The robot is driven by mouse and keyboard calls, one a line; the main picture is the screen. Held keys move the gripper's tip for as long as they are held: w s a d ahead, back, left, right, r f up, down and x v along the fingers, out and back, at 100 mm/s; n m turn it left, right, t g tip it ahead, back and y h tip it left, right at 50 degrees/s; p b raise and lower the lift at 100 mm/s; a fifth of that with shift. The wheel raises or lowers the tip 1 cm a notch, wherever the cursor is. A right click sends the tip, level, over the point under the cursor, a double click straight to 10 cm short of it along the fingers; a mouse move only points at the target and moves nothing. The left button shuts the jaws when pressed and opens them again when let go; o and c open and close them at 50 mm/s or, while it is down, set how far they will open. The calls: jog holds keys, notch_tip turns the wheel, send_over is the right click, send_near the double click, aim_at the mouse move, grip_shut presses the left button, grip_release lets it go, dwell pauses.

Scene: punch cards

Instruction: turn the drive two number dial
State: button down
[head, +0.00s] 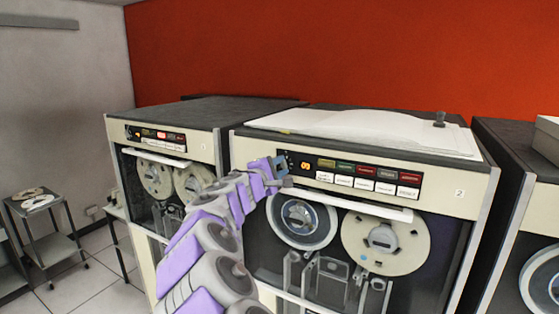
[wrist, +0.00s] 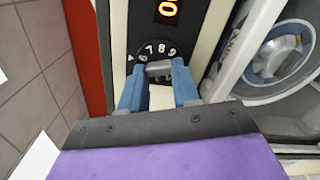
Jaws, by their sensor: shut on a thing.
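The number dial (wrist: 154,50) of drive two is black with white digits, set in the black control panel beside an orange lit digit (wrist: 168,7). My gripper (wrist: 158,72) is at the dial in the wrist view, its blue fingers on either side of the grey dial knob and shut on it. In the head view my gripper (head: 279,168) reaches the left end of the panel on the drive (head: 450,198) marked 2, and covers much of the dial. The orange digit (head: 305,166) also shows there, just right of my gripper.
Coloured and white buttons (head: 368,178) line the panel right of the digit. A white handle bar (head: 350,204) runs below the panel, above the tape reels (head: 386,244). Another drive (head: 165,150) stands close on the left. Papers (head: 370,132) lie on top.

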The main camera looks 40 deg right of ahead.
jog(key=n+p, duration=0.2)
jog(key=n, duration=0.2)
jog(key=shift+f+n+p, duration=0.15)
jog(key=shift+n+p, duration=0.25)
jog(key=n, duration=0.5)
jog(key=shift+f, duration=0.3)
jog(key=shift+n, duration=0.3)
jog(key=c, duration=1.2)
grip_release()
jog(key=o, duration=0.4)
jog(key=shift+r, duration=0.15)
